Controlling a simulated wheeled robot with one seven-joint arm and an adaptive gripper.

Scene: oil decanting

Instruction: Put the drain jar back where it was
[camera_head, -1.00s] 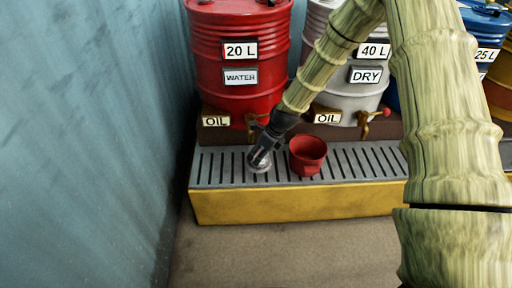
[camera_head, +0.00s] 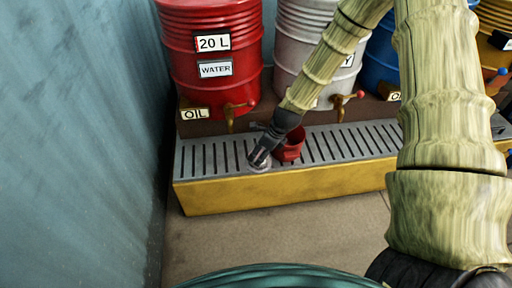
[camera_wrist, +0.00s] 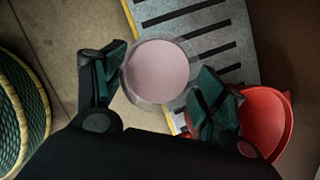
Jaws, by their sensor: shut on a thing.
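The drain jar is a small clear round jar, seen from above in the wrist view (camera_wrist: 157,71) with a pale pinkish round face. My gripper (camera_head: 262,155) is shut on it, one dark green finger on each side in the wrist view. In the head view the jar (camera_head: 259,167) shows small below the fingers, at the front edge of the slotted grey grate (camera_head: 212,160). In the wrist view it overlaps the grate's yellow edge and the floor. I cannot tell its height above the grate.
A red cup (camera_head: 291,148) stands on the grate just right of my gripper. Behind are a red drum (camera_head: 210,90), a grey drum (camera_head: 300,50) and a blue drum (camera_head: 384,60), with protruding taps (camera_head: 238,110). A blue wall (camera_head: 90,130) bounds the left.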

